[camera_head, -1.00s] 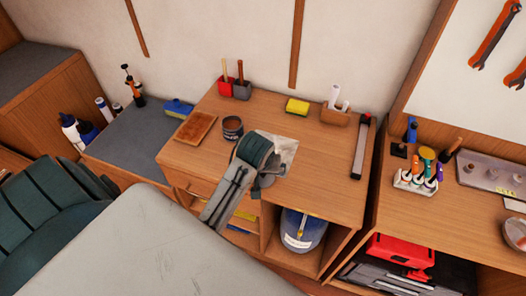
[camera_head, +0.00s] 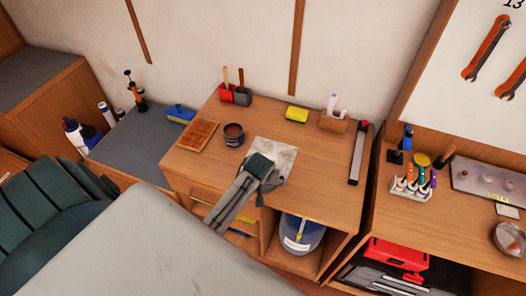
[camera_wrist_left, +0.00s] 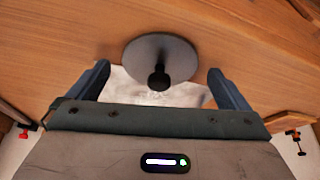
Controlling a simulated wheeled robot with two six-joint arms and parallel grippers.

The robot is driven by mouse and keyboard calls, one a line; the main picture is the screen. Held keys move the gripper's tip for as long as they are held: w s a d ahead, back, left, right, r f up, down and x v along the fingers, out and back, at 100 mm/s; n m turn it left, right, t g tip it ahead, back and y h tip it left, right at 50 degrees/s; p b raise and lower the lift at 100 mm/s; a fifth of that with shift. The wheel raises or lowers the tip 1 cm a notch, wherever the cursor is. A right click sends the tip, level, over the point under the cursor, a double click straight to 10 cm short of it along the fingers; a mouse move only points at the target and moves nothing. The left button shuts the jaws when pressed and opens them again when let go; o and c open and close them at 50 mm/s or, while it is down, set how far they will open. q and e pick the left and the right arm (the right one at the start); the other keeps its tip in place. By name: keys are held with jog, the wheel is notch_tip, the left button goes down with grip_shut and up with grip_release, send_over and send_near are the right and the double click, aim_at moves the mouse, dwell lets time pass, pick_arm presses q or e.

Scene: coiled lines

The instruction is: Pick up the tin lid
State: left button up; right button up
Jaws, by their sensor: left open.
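The tin lid (camera_wrist_left: 172,52) is a flat grey disc with a black knob (camera_wrist_left: 159,78), seen in the left wrist view lying over a pale stained sheet. My left gripper (camera_wrist_left: 158,70) is open, with one finger on each side of the knob and apart from it. In the head view my left gripper (camera_head: 264,172) is over the sheet (camera_head: 275,151) on the wooden bench top; it hides most or all of the lid there. The open brown tin (camera_head: 234,138) stands behind and left of the gripper. My right gripper is not in view.
A brown board (camera_head: 198,135) lies left of the tin. Red and grey holders (camera_head: 235,96), a yellow sponge (camera_head: 296,114) and a wooden holder (camera_head: 333,123) stand along the back. A long bar tool (camera_head: 358,155) lies at the right. The bench right of the sheet is clear.

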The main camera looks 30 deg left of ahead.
pick_arm(q)
jog(key=shift+f, duration=0.15)
jog(key=shift+c, duration=0.2)
jog(key=c, duration=1)
